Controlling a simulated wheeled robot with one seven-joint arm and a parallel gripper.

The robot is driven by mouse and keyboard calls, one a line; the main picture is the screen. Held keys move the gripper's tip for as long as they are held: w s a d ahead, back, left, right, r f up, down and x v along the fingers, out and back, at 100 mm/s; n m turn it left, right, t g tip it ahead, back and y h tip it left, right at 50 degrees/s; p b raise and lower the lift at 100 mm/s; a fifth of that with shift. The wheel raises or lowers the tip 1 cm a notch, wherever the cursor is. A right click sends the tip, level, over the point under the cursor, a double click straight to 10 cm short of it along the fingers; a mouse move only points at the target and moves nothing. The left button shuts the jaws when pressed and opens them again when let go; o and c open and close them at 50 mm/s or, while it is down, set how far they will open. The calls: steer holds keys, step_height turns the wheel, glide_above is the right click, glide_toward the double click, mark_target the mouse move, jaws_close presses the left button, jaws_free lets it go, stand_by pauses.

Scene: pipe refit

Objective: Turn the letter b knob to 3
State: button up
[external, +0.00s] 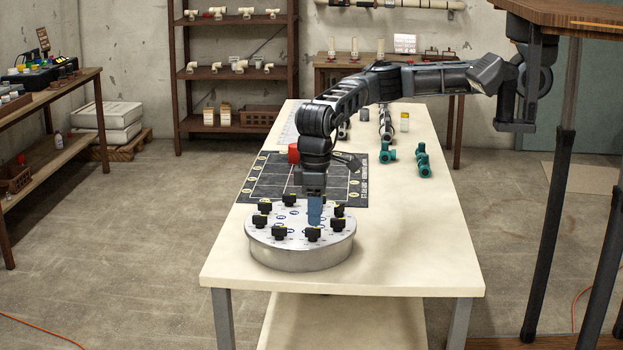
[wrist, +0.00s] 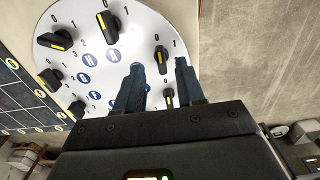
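A round white-topped panel (external: 300,258) with several black knobs stands at the table's near end. In the wrist view, a knob (wrist: 160,58) with a yellow stripe shows between my fingertips, with 0 and 1 printed beyond it. Its stripe points roughly toward 0. Its letter seems covered by my left finger; the label to the left looks like A, so this may be the b knob, but I cannot read it. My gripper (wrist: 159,65) is open, fingers apart, over the panel. In the external view my gripper (external: 314,216) points straight down, low among the knobs.
Other knobs crowd around, such as one at the upper left (wrist: 105,21) and one by my right finger (wrist: 168,98). A dark marked mat (external: 265,185) and a red object (external: 294,153) lie behind the panel. Teal fittings (external: 423,158) lie farther back.

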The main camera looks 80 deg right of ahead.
mark_target(313, 234)
steer(key=shift+f, duration=1.65)
jaws_close()
